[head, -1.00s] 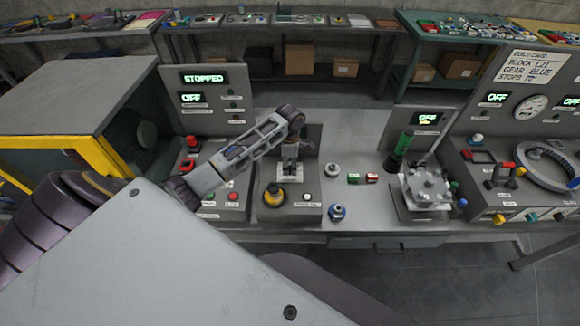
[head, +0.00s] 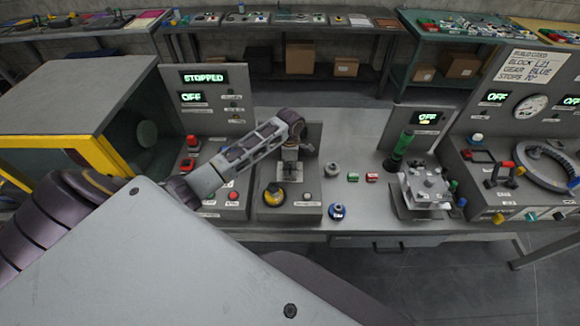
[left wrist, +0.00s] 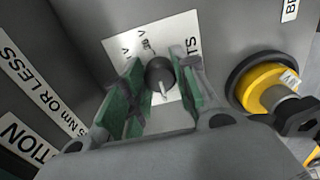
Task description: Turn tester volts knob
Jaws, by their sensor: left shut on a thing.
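The tester (head: 258,210) is a grey box at the middle of the bench, with a white label plate (head: 284,184) on its front part. In the left wrist view, the dark round volts knob (left wrist: 160,74) with a pale pointer line stands on the white label plate (left wrist: 118,46), whose lettering is partly hidden. My left gripper (head: 290,165) is down over the tester. Its green-padded fingers (left wrist: 157,85) sit on both sides of the knob and are shut on it. In the head view the knob is hidden by the gripper. My right gripper is not in view.
A yellow round control with a dark collar (left wrist: 268,88) sits close beside the gripper, also seen in the head view (head: 273,194).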

